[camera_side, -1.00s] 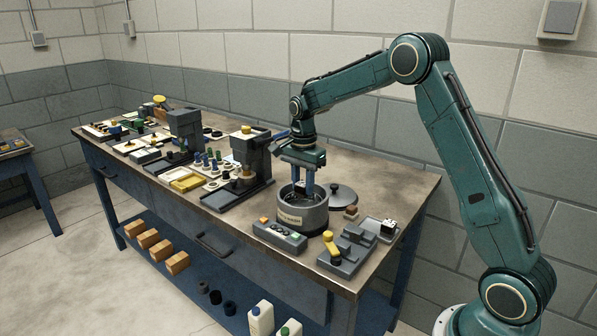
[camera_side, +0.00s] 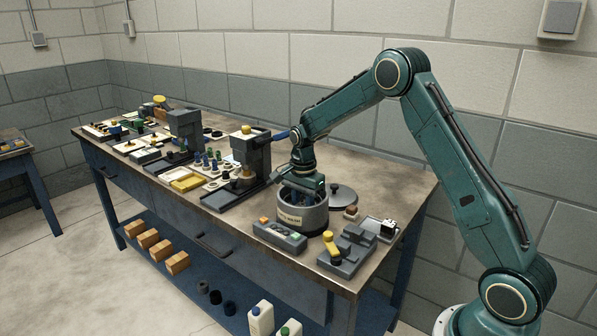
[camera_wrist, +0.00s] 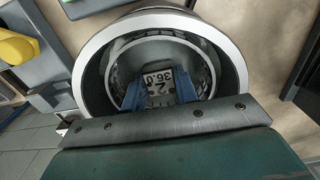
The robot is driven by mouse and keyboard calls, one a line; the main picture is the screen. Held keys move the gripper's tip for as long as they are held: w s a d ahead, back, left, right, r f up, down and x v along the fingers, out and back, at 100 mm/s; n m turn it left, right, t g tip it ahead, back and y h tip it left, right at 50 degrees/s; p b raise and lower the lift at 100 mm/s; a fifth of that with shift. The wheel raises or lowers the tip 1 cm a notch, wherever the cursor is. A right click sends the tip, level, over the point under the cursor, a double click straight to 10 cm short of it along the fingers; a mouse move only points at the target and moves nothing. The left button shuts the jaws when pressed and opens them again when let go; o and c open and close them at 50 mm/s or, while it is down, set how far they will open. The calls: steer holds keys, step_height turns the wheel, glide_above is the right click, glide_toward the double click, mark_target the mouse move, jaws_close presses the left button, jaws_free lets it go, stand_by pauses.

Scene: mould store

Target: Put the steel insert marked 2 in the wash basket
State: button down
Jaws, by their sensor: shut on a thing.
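The steel insert marked 2 (camera_wrist: 159,80) shows in the wrist view as a pale block with "2" and "36.0" on its face. My gripper (camera_wrist: 160,92) is shut on it, with a blue finger on each side. The insert and fingertips are down inside the wash basket (camera_wrist: 118,90), a mesh-walled basket within a round grey pot (camera_wrist: 232,62). In the side view the pot (camera_side: 302,216) has a label on its front, and my gripper (camera_side: 303,190) reaches down into its mouth. The insert is hidden there. I cannot tell whether it touches the basket floor.
A round lid (camera_side: 341,194) lies behind and right of the pot. A grey control box (camera_side: 279,236) stands in front, and a grey fixture with a yellow handle (camera_side: 346,250) at right. A press (camera_side: 249,155) stands to the left.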

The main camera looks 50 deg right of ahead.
steer(key=shift+f, duration=0.1)
steer(key=c, duration=1.1)
jaws_free()
step_height(320, 180, up, 12)
steer(key=shift+r, duration=0.15)
stand_by(0.3)
